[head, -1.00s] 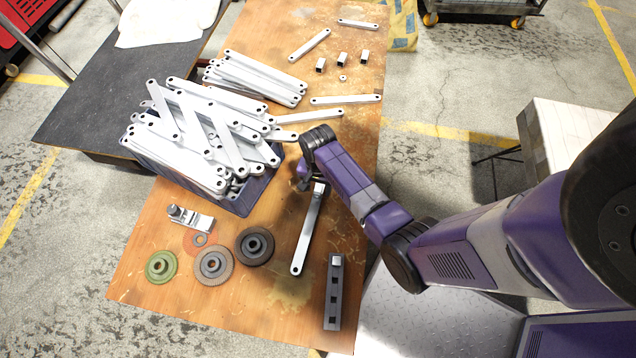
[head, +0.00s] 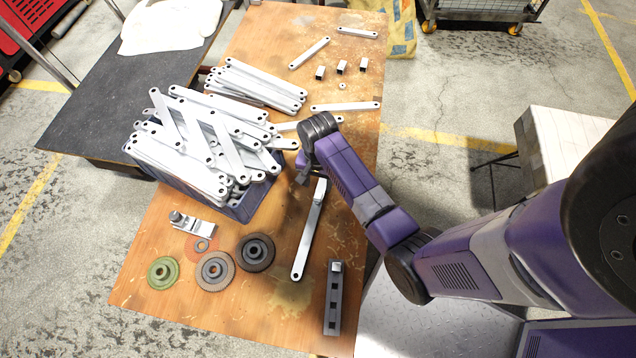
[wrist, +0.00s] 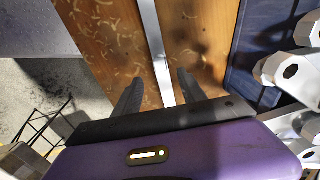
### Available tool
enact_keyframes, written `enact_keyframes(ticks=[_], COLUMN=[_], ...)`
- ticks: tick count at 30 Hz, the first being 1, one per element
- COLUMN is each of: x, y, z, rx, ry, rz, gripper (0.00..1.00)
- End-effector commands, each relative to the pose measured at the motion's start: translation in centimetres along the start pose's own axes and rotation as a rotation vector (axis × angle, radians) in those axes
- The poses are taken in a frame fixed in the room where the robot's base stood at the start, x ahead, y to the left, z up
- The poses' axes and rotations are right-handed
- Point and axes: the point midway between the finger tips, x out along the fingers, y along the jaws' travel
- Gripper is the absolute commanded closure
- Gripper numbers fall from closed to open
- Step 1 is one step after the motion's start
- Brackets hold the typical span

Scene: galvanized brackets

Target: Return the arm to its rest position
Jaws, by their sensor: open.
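My arm reaches in from the right in the head view, and my gripper (head: 301,172) hangs over the wooden table just right of the crate of brackets. In the wrist view my gripper (wrist: 160,90) shows two dark fingers spread apart with nothing held. A long galvanized bracket (head: 308,240) lies on the table below the gripper, with a small block at its upper end. In the wrist view this bracket (wrist: 156,45) runs between and beyond the fingers. The fingertips are mostly hidden behind my wrist in the head view.
A blue crate (head: 243,209) heaped with brackets stands left of my gripper. Several gears, including a green one (head: 163,273), and a dark slotted bar (head: 333,300) lie near the front. Loose brackets and small blocks lie at the back. A white-topped stand (head: 560,135) is at right.

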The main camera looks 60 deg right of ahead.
Motion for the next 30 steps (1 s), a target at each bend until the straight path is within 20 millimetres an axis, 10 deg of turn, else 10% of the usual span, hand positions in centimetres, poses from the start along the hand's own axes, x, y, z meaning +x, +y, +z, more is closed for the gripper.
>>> enact_keyframes(ticks=[19, 24, 30], x=[-0.3, -4.0, -8.3], y=[-1.9, -6.3, -7.5], z=[-1.8, -5.9, -4.4], rx=[-0.080, -0.223, -0.436], ry=[0.078, 0.328, 0.630], rz=[-0.074, -0.271, -0.451], gripper=[0.52, 0.52, 0.52])
